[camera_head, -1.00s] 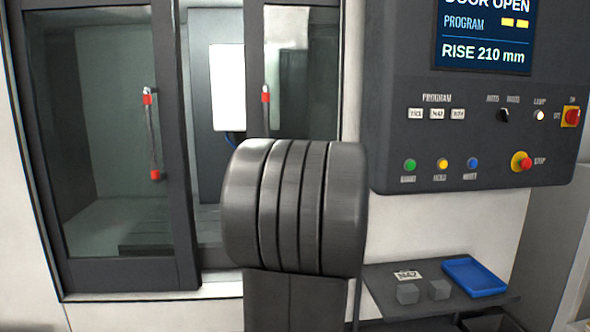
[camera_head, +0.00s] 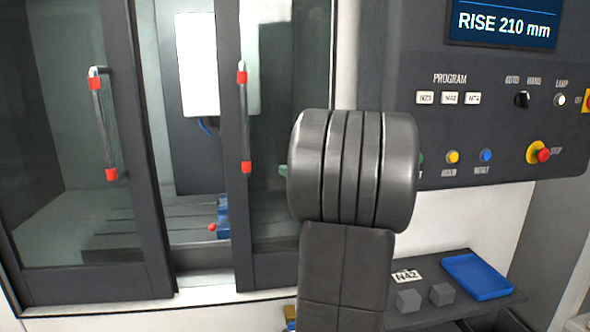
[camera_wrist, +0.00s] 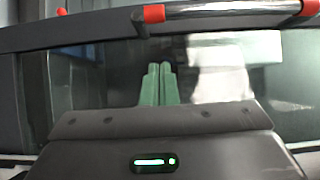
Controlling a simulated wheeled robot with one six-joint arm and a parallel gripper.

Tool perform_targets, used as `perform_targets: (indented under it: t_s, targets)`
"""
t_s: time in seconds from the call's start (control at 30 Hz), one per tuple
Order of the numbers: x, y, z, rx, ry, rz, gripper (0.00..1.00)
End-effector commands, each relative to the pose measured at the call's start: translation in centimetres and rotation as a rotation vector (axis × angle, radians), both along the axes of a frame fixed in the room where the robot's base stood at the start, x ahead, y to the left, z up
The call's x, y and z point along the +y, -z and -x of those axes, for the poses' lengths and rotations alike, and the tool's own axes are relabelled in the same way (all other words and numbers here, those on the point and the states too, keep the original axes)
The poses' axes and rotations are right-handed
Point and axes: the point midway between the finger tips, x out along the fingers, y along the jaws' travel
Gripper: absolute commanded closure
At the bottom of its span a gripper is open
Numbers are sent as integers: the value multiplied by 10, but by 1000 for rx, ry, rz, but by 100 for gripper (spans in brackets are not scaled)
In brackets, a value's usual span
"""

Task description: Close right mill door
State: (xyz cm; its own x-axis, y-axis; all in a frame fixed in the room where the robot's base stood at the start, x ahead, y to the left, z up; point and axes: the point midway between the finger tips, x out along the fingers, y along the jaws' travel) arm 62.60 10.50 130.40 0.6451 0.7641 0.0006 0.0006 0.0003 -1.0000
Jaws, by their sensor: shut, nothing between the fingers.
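The right mill door (camera_head: 233,215) is a dark-framed glass panel. Its upright handle (camera_head: 243,118), a grey bar with red ends, sits near its left edge. A gap separates it from the left door (camera_head: 135,190), through which the machine's inside shows. In the wrist view a handle with red ends (camera_wrist: 225,9) crosses the top, along a dark door frame (camera_wrist: 90,33). My gripper (camera_wrist: 159,78) is shut and empty, its green fingers in front of the glass, apart from the handle. In the head view only a green tip (camera_head: 283,170) shows right of the handle; my arm hides the rest.
The control panel (camera_head: 480,120) with buttons and a screen is to the right. A low shelf (camera_head: 440,310) holds a blue tray (camera_head: 477,276) and two grey blocks. A blue fixture (camera_head: 223,217) stands inside the mill.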

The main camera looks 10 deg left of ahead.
Motion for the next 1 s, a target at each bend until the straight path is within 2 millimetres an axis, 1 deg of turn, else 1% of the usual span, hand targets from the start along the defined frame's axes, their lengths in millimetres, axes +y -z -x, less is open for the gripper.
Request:
perform_targets:
  t_s: [0.03,0.23,0.27,0.33,0.43,0.6,1.0]
  targets:
    - [10,-4,-8,3,-4,-1,100]
    - [42,-3,-35,3,-3,0,100]
    - [47,-4,-36,2,-3,1,100]
    - [59,-4,-33,2,-3,-1,100]
    - [70,-3,-32,1,-2,-1,100]
    - [80,-1,-31,1,0,1,100]
    - [82,0,-31,0,0,0,100]
